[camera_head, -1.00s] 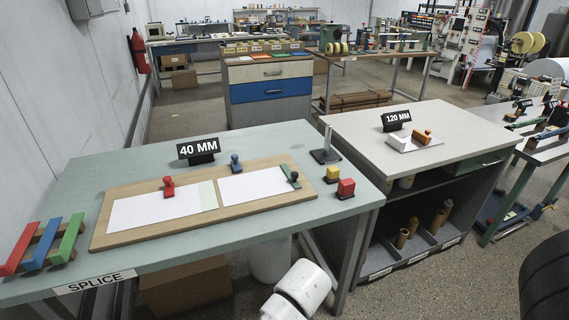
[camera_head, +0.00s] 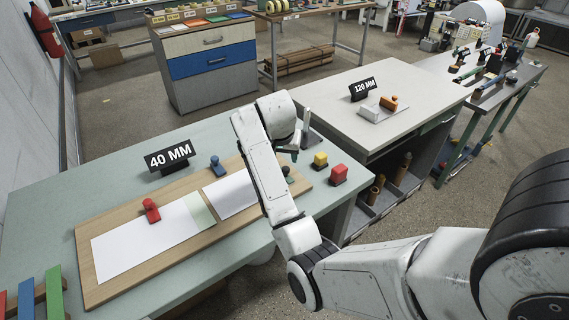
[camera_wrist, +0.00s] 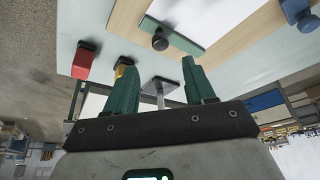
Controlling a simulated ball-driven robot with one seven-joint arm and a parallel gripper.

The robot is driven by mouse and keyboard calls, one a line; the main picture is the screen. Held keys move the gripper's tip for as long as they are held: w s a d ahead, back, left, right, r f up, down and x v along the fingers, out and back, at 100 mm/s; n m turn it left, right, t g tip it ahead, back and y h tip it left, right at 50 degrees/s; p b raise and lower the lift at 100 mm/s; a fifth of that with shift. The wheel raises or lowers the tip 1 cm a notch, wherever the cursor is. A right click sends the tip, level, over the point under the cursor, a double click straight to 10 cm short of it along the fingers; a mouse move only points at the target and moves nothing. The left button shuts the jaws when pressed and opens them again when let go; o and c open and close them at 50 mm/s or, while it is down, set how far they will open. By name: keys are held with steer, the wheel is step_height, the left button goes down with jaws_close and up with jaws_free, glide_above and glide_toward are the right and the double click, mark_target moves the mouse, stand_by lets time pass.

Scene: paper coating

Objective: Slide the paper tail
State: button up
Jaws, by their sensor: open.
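Two white sheets lie on a wooden board (camera_head: 86,265) on the splice table. The left sheet (camera_head: 140,240) has a pale green strip (camera_head: 199,212) at its right end. The right sheet (camera_head: 226,194) is partly hidden by my arm; its end also shows in the wrist view (camera_wrist: 185,18). A green bar with a dark knob (camera_wrist: 160,41) lies across that end.
A red block (camera_head: 338,174), a yellow block (camera_head: 320,160) and a post on a flat base (camera_wrist: 160,88) stand near my gripper. A 40 MM sign (camera_head: 170,157) stands behind the board. Coloured bars (camera_head: 55,293) lie at the left.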

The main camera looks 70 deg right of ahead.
steer(key=x, duration=0.8)
steer(key=shift+f+p, duration=0.2)
steer(key=shift+p, duration=0.15)
steer(key=shift+c, duration=0.2)
jaws_close()
